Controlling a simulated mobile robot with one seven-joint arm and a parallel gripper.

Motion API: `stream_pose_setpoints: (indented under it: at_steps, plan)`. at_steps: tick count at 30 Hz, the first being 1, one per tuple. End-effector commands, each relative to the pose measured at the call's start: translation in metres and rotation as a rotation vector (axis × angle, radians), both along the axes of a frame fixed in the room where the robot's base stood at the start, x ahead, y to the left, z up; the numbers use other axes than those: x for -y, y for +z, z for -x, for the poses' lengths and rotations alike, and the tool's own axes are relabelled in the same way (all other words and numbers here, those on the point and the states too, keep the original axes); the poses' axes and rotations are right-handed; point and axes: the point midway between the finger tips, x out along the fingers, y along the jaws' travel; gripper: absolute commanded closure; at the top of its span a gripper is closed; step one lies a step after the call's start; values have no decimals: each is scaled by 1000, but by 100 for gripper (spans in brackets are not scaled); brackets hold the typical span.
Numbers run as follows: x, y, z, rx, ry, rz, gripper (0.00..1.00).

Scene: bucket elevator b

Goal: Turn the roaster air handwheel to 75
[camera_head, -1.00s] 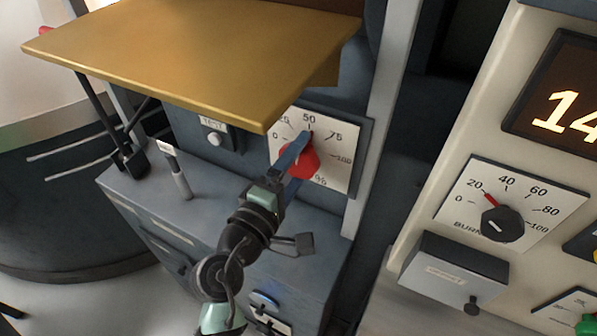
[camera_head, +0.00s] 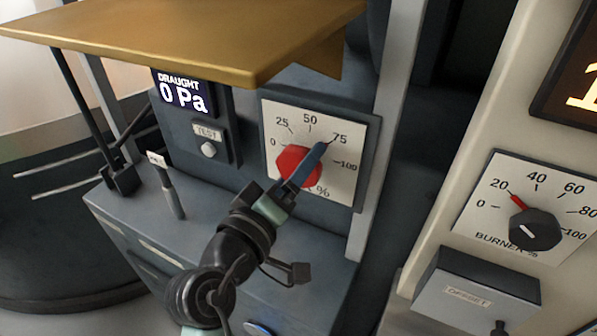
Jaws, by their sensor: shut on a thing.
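The red handwheel (camera_head: 295,166) sits at the centre of a white percent dial plate (camera_head: 345,183) marked 0, 25, 50, 75 and 100. My gripper (camera_head: 312,162) reaches up from below and is shut on the handwheel, covering its right part. The blue finger lies across the dial with its tip at the tick beside the 75 mark. The handwheel's own pointer is not clear to see behind the finger.
A brass-coloured tray (camera_head: 190,40) overhangs the panel from above. A draught display (camera_head: 182,92) reads 0 Pa, with a test button (camera_head: 208,150) below. A lever (camera_head: 172,190) stands left. A burner dial (camera_head: 530,205) is on the cream cabinet right.

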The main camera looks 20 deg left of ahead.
Motion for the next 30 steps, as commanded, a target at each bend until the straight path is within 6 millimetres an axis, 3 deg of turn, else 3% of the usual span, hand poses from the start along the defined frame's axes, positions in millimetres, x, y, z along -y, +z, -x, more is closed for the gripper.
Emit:
stream_pose_setpoints:
  at_steps: [13, 14, 15, 24, 30]
  plan:
    - [0, -1, 0, -1, -1, -9, 67]
    - [0, -1, 0, -1, -1, -9, 8]
    - [0, -1, 0, -1, -1, -9, 1]
    - [-1, -1, 3, 0, 1, -8, 0]
    - [-7, -3, 30, 1, 3, -10, 0]
